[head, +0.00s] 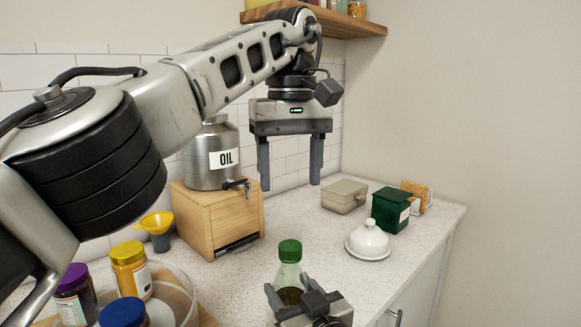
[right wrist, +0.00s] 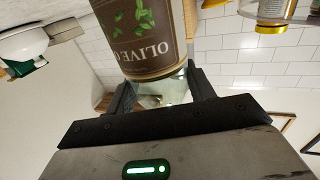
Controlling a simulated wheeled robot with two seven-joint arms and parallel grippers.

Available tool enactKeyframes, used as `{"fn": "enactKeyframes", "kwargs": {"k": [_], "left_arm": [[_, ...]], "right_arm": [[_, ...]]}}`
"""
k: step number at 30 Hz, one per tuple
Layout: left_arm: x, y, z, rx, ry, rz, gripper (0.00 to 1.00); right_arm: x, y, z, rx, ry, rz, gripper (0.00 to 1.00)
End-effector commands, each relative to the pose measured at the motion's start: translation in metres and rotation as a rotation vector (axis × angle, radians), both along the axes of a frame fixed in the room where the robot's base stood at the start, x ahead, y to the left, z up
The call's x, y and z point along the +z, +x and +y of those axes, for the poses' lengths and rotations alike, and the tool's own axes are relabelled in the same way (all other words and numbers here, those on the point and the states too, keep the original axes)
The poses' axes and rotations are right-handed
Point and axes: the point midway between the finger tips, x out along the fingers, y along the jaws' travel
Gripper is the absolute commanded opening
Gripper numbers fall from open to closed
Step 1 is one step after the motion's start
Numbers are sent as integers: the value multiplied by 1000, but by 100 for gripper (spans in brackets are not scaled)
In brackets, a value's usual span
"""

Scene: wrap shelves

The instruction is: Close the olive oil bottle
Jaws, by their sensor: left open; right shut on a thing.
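The olive oil bottle (head: 289,273) stands upright at the front of the counter in the head view, with a green cap (head: 290,250) on its top. I cannot tell how tightly the cap sits. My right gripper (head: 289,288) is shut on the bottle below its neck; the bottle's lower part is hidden. In the right wrist view the bottle's brown label (right wrist: 150,40) appears upside down between the fingers of this gripper (right wrist: 160,84). My left gripper (head: 290,178) is open and empty, fingers pointing down, well above the cap.
An oil canister (head: 208,160) stands on a wooden box (head: 225,215) at the back left. A yellow funnel (head: 156,223) and several jars, one yellow-lidded (head: 128,254), are at left. A white butter dish (head: 368,240), green box (head: 390,210) and beige box (head: 344,196) are at right.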

Motion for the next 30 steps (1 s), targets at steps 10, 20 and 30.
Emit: {"fn": "enactKeyframes", "kwargs": {"k": [10, 20, 30], "left_arm": [[3, 0, 0, 0, 0, -1, 61], [3, 0, 0, 0, 0, 0, 61], [0, 0, 0, 0, 0, 0, 61]], "right_arm": [[-1, 0, 0, 0, -1, 3, 0], [-1, 0, 0, 0, 0, 1, 79], [-2, -23, -11, 0, 0, 1, 79]]}}
